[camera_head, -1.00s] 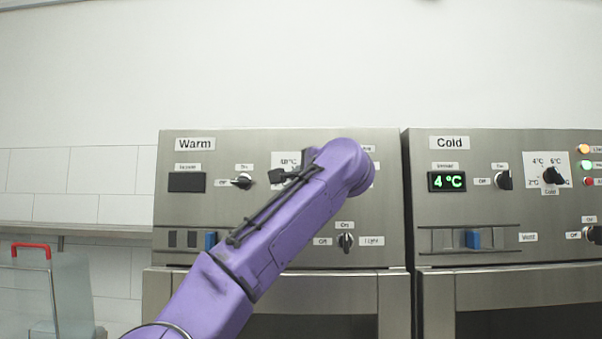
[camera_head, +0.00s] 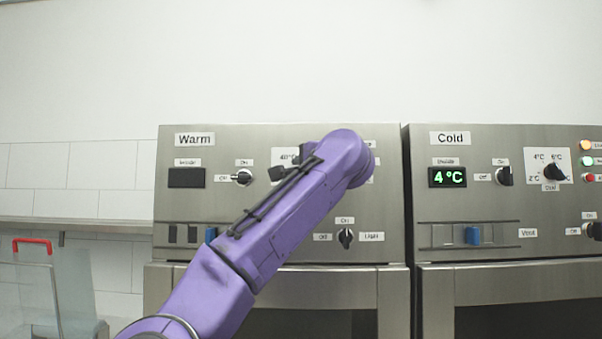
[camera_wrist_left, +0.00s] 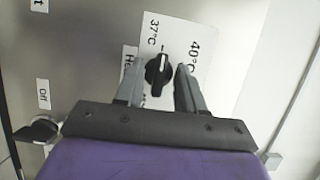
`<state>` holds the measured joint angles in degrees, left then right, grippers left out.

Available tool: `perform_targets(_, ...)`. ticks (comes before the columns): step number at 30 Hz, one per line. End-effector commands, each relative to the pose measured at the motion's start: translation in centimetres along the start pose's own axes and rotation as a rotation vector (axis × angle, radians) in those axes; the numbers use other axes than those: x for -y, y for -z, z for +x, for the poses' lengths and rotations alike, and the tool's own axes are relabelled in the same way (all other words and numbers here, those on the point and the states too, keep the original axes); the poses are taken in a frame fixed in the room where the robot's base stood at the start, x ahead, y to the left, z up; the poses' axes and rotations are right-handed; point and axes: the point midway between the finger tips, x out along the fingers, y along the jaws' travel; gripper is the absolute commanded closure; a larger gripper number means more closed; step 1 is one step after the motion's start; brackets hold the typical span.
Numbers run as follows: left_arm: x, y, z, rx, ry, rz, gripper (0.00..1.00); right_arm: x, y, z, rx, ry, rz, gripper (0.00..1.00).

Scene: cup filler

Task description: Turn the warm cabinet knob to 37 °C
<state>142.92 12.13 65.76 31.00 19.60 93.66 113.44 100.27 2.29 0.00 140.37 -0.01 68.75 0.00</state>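The warm cabinet's black temperature knob (camera_wrist_left: 158,75) shows in the left wrist view on a white scale plate marked 37°C and 40°C. A white mark on the knob faces the top of that view, towards the 37°C side. My left gripper (camera_wrist_left: 158,66) is open, with one finger on each side of the knob; I cannot tell whether they touch it. The warm display (camera_head: 187,178) is dark. My right gripper is out of view.
A Warm On/Off switch (camera_head: 242,177) sits left of the plate, and a light switch (camera_head: 345,238) is below it. The cold cabinet (camera_head: 440,205) stands close on the right, its display reading 4 °C. A red handle (camera_head: 32,241) is at lower left.

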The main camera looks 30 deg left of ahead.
Motion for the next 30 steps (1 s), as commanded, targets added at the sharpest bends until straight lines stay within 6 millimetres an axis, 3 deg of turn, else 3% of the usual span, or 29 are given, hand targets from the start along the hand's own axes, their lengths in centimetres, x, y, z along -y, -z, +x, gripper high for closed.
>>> perform_targets(5,-0.2,0.1,-0.7,-0.001,0.000,0.001,0.62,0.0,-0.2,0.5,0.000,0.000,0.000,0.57)
perform_targets(12,-0.4,0.1,-6.1,-0.002,0.004,0.000,0.62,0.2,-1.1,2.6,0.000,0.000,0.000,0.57)
perform_targets(18,-0.2,0.0,-9.7,0.000,0.001,-0.001,0.62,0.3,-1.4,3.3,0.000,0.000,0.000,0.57)
perform_targets(30,0.0,0.0,-10.5,0.000,-0.001,0.000,0.62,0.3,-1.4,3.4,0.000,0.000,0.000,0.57)
